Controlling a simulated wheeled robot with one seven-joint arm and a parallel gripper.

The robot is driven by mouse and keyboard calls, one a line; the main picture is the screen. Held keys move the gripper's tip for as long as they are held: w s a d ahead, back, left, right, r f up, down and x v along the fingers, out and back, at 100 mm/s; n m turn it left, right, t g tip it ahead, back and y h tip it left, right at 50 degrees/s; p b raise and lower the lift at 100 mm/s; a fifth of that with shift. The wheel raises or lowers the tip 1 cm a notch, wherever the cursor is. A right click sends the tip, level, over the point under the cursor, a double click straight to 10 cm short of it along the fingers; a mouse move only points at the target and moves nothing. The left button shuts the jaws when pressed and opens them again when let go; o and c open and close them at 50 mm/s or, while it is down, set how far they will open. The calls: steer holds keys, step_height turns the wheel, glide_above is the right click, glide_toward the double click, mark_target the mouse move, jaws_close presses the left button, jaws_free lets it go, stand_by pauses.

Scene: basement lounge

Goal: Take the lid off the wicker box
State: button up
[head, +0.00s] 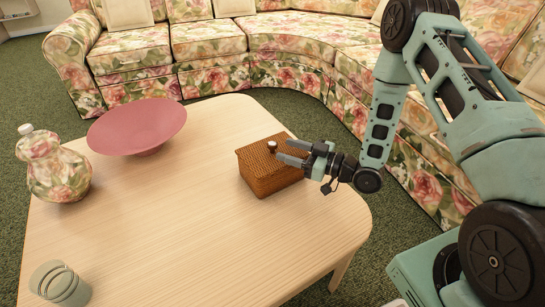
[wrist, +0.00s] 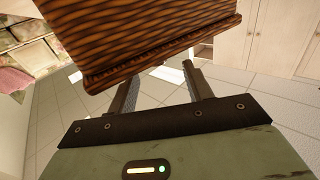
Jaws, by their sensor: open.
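The brown wicker box (head: 268,178) stands near the right edge of the light wooden table, its lid (head: 258,153) on top. A small pale knob (head: 271,146) sits on the lid. My gripper (head: 283,150) is open and empty, reaching in from the right with its fingers at the lid's right part, close to the knob. I cannot tell whether they touch the lid. In the wrist view the wicker surface (wrist: 140,35) fills the top, with a ledge along its lower edge, and my spread fingers (wrist: 160,75) point toward it.
On the table (head: 175,230) are a wide pink bowl (head: 137,125), a floral jar (head: 55,165) and a grey-green cup (head: 60,285), all left of the box. A curved floral sofa (head: 210,45) runs behind. The table's middle and front are clear.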

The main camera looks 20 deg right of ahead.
mark_target(272, 143)
steer(key=shift+b+x, duration=0.95)
steer(key=shift+x, duration=2.05)
steer(key=shift+w+d, duration=0.1)
steer(key=shift+w, duration=0.05)
jaws_close()
